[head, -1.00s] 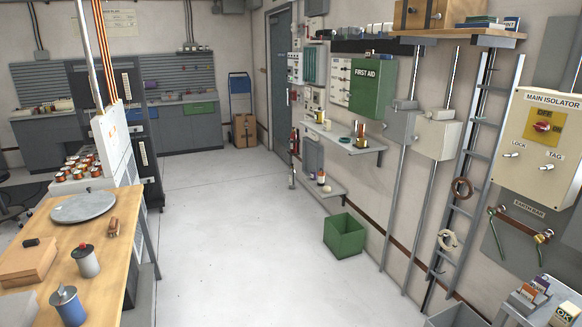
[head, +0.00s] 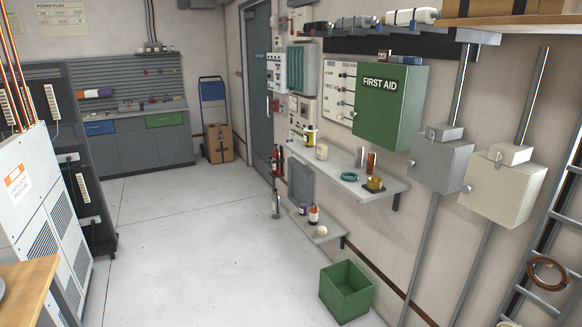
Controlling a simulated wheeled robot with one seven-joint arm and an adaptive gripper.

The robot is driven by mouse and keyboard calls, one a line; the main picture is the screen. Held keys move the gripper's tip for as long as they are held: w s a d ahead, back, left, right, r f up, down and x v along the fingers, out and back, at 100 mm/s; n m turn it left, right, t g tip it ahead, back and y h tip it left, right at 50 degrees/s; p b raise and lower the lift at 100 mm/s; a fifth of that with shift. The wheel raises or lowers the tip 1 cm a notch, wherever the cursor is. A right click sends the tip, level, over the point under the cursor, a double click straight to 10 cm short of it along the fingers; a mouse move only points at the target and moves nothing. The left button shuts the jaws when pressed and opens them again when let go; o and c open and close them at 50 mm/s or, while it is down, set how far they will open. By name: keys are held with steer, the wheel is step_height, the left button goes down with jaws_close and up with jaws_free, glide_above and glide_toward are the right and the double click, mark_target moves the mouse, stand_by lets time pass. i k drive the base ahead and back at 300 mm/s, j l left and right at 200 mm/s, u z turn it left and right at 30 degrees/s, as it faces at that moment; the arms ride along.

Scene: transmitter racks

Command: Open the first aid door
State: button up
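The green first aid cabinet (head: 390,108) hangs on the right wall, with white "FIRST AID" lettering near its top. Its door appears shut. My gripper is not in view.
Below the cabinet a grey wall shelf (head: 350,172) juts out, holding cups and small items. A lower shelf (head: 322,232) and a green bin (head: 346,292) stand nearer the floor. Grey (head: 440,163) and cream (head: 503,190) boxes sit right of the cabinet. The floor (head: 200,255) in the middle is clear.

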mark_target(380, 89)
steer(key=i+z, duration=0.1)
steer(key=i, duration=0.45)
steer(key=i+j+z, duration=0.15)
steer(key=i, duration=0.4)
steer(key=i+j+z, duration=0.1)
steer(key=i, duration=0.45)
steer(key=j, duration=0.1)
